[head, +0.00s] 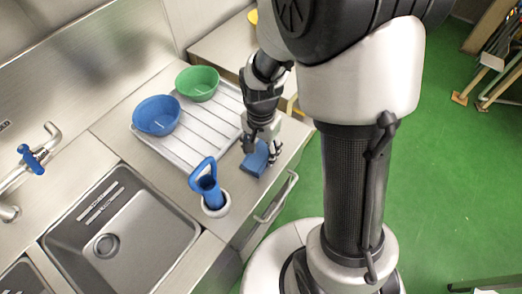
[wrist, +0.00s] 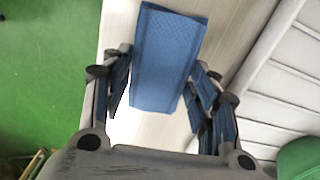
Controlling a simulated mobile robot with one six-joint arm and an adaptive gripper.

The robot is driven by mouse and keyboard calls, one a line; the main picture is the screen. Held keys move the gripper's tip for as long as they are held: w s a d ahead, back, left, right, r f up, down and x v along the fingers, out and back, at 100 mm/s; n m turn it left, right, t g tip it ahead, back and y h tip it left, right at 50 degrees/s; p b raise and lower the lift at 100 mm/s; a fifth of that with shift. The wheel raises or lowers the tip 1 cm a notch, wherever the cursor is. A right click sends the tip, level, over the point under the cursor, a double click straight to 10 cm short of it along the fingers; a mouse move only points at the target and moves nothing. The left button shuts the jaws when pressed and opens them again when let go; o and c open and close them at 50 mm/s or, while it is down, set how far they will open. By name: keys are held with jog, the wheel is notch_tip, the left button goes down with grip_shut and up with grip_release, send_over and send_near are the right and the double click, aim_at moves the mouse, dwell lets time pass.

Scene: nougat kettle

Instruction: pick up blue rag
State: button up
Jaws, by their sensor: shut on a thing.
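The blue rag (head: 256,158) is a small flat folded cloth at the right front of the steel counter, beside the drainer tray. In the wrist view the rag (wrist: 168,58) lies lengthwise between the two fingers, with its far end reaching beyond them. My gripper (head: 257,143) points down over the rag and is shut on it. In the wrist view my gripper (wrist: 158,92) has a finger on each side of the rag. Whether the rag is lifted off the counter I cannot tell.
A blue bowl (head: 156,116) and a green bowl (head: 198,83) stand on the ribbed drainer tray (head: 183,150). A blue-handled tool (head: 208,185) stands in a round white holder left of the rag. The sink (head: 120,236) and blue-levered tap (head: 34,158) are further left.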

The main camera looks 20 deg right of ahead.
aim_at(261, 152)
notch_tip(261, 152, up, 20)
jog(key=p, duration=0.7)
